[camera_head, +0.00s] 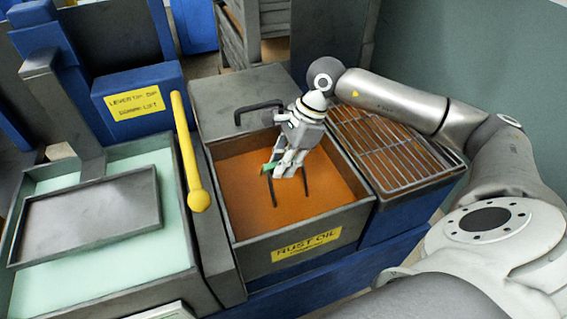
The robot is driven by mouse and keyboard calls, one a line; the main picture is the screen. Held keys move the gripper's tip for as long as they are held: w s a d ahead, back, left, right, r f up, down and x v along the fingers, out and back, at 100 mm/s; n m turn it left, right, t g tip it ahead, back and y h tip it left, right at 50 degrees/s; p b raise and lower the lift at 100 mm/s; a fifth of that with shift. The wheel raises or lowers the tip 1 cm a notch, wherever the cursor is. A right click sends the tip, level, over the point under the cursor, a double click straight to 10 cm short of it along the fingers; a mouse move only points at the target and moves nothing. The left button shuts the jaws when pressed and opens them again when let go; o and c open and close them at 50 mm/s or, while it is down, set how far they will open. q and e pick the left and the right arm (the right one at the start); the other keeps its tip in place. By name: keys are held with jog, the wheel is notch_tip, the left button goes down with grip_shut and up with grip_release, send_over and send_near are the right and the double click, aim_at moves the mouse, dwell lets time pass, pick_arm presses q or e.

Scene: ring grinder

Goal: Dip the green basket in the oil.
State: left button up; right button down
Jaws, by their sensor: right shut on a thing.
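The oil is an orange-brown pool (240,200) in a grey metal tank (350,215) with a yellow "RUST OIL" label. My right gripper (282,174) is over the tank, pointing down, and is shut on a green piece (268,168) of the basket. Most of the basket is hidden; dark thin bars show at the oil surface below the gripper. I cannot tell how deep the basket sits. My left gripper is not in view.
A wire drain rack (395,150) stands right of the tank. A yellow lever (187,150) rises to its left. Beyond it is a pale green bath (90,265) with a grey tray (90,218). A black handle (258,110) sits on the grey lid (225,95) behind the oil.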

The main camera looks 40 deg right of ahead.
notch_tip(320, 180, up, 17)
jog(key=p, duration=0.9)
jog(key=shift+f+p, duration=0.15)
jog(key=shift+p, duration=0.2)
dwell(1.1)
dwell(1.8)
